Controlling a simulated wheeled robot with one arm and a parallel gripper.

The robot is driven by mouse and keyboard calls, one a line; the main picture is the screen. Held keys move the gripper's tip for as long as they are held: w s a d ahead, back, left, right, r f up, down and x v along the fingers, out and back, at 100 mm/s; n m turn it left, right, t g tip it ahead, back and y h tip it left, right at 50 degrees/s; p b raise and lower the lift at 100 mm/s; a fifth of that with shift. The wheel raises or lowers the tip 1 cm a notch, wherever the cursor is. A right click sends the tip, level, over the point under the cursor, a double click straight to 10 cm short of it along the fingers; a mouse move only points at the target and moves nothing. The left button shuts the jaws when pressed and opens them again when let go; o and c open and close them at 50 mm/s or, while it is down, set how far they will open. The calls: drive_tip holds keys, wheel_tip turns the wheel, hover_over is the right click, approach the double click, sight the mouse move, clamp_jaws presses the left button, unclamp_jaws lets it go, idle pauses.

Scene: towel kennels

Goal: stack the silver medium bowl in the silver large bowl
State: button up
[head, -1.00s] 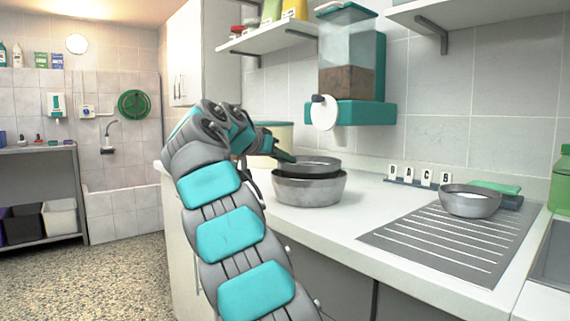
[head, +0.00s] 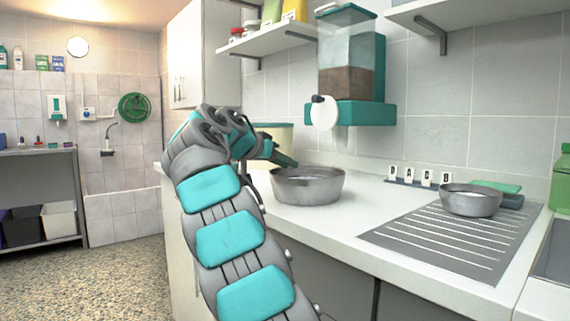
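The silver large bowl (head: 307,190) stands upright on the white counter. The medium bowl no longer shows apart above it. A grey inner surface shows just inside the large bowl's rim, and I cannot tell for sure where one bowl ends and the other begins. The medium bowl appears to sit down inside the large one, mostly hidden by its wall. My gripper (head: 284,159) is at the far left of the large bowl's rim, just above it. Its fingers are small and partly hidden by my arm, so their opening cannot be made out.
Another silver bowl (head: 470,200) stands on the grey drainboard (head: 440,243) at right, by a folded green cloth (head: 497,187). Letter blocks (head: 419,176) stand along the wall. A teal food dispenser (head: 348,114) hangs above the bowls. The counter right of the large bowl is clear.

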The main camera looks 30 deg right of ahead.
drive_tip(key=shift+o, duration=0.7)
drive_tip(key=shift+r+p, duration=0.6)
drive_tip(key=shift+a+r, duration=0.15)
drive_tip(key=shift+a, duration=0.1)
drive_tip(key=p+v, duration=0.1)
drive_tip(key=v, duration=1)
drive_tip(key=shift+a, duration=0.2)
drive_tip(key=shift+s, duration=0.1)
